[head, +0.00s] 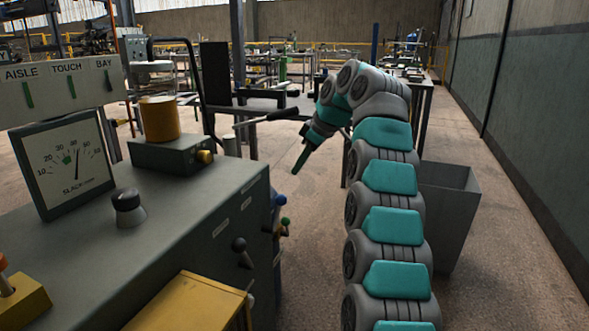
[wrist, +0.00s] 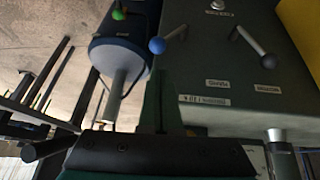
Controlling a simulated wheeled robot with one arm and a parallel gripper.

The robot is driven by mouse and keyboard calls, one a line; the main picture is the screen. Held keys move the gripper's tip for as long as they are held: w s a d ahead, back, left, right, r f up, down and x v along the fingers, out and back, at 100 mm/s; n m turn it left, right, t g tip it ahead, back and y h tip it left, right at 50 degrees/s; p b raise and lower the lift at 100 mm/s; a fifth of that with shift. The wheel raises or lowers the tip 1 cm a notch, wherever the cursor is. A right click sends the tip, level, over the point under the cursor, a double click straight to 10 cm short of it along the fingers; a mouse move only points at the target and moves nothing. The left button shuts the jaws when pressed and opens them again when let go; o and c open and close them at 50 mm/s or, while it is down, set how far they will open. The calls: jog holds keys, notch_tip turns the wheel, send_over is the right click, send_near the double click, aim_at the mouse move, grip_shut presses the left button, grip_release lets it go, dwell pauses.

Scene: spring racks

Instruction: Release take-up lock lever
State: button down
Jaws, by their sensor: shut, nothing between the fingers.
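Several ball-ended levers stick out of the side of the grey-green cabinet. One has a dark knob (head: 240,245), one a blue knob (head: 281,199) and one a green knob (head: 286,221). The wrist view shows the dark knob (wrist: 268,61), the blue knob (wrist: 157,45) and the green knob (wrist: 119,13). Their labels are too small to read surely, so I cannot tell which is the take-up lock lever. My gripper (head: 301,160) is shut and empty, pointing down beyond the cabinet's far end, apart from the knobs. Its fingers (wrist: 160,103) show in the wrist view.
The cabinet (head: 190,215) carries a gauge (head: 66,163), a brass-coloured cylinder (head: 159,119) and a black knob (head: 127,207). A yellow box (head: 190,305) stands at its near side. A grey bin (head: 449,210) stands right of my arm. Open floor (head: 520,260) lies farther right.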

jog(key=shift+w+d+r+p, duration=0.15)
jog(key=shift+d+r+p, duration=0.6)
jog(key=shift+r+p, duration=0.35)
jog(key=s+d+f+m+g+h, duration=0.1)
jog(key=s+d+m, duration=0.15)
jog(key=s, duration=0.65)
jog(key=s+d+f+m+g, duration=0.1)
jog(key=s+m, duration=0.3)
jog(key=s, duration=0.5)
jog(key=s+d+f+m+g+h, duration=0.1)
jog(key=s+f, duration=0.4)
jog(key=s, duration=0.7)
jog(key=s+d+f+m+g+h, duration=0.1)
jog(key=s+d+f+m, duration=0.2)
jog(key=s, duration=0.9)
jog(key=s+d+f+m+h, duration=0.2)
jog(key=s+d+f, duration=0.4)
jog(key=s+f, duration=0.3)
jog(key=s+m, duration=0.1)
jog(key=s, duration=0.2)
jog(key=shift+d+f+g, duration=0.15)
jog(key=shift+d+g, duration=0.15)
jog(key=shift+g, duration=0.1)
jog(key=shift+a, duration=0.1)
